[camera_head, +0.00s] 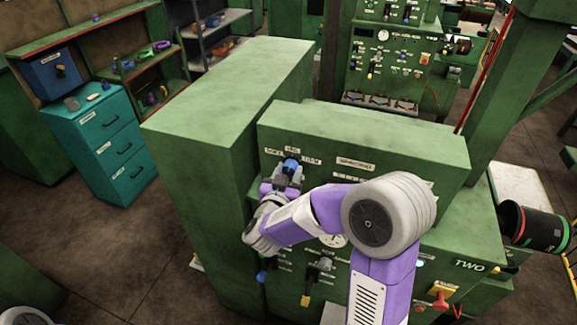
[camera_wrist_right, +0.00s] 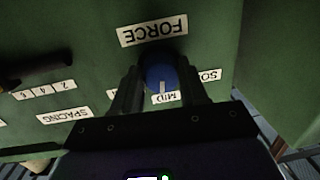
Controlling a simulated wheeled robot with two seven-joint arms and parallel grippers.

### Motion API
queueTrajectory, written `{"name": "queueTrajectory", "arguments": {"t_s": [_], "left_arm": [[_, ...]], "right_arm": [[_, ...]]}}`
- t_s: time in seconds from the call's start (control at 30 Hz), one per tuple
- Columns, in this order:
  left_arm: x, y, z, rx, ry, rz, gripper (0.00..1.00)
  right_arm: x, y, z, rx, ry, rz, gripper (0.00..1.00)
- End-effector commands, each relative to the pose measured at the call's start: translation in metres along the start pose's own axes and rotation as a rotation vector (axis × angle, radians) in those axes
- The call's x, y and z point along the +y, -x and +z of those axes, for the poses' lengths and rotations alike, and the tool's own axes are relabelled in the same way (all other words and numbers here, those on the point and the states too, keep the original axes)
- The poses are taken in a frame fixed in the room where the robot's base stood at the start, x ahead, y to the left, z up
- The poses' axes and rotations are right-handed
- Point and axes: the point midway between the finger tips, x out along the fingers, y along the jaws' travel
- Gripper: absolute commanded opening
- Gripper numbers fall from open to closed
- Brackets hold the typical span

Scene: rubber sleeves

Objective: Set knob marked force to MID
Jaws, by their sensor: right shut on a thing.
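The blue force knob (camera_wrist_right: 160,74) shows between the two fingers in the right wrist view, where the panel lettering is upside down. The FORCE plate (camera_wrist_right: 153,30) and the MID label (camera_wrist_right: 165,98) lie on opposite sides of it. A pale pointer line on the knob points at the MID label. My right gripper (camera_head: 287,174) is shut on the knob, which shows as a blue spot (camera_head: 291,165) in the head view. The fingers hide the knob's sides. My left gripper is out of view.
The green panel (camera_head: 400,150) carries other knobs, including a dark one (camera_head: 320,265) lower down. A SPACING label (camera_wrist_right: 64,116) lies beside the knob in the wrist view. A tall green cabinet (camera_head: 190,130) stands close on the left. Teal drawers (camera_head: 100,140) stand farther left.

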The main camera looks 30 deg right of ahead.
Motion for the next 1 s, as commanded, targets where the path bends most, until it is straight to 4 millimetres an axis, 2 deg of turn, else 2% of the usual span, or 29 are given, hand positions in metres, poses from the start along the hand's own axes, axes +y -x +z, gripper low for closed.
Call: {"name": "queueTrajectory", "arguments": {"t_s": [0.03,0.3,0.87,0.9,1.0], "left_arm": [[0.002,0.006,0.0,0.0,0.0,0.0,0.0],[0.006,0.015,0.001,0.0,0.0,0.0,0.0],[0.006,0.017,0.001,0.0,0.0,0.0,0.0],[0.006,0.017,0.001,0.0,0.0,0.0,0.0],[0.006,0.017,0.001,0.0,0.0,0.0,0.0]], "right_arm": [[-0.001,0.001,-0.002,-0.003,0.03,0.0,0.13],[-0.001,0.0,-0.001,-0.01,0.129,0.007,0.13],[-0.001,0.0,0.0,-0.012,0.156,0.009,0.13],[-0.001,0.0,0.0,-0.012,0.156,0.009,0.49],[-0.001,0.0,0.0,-0.012,0.155,0.01,0.65]]}}
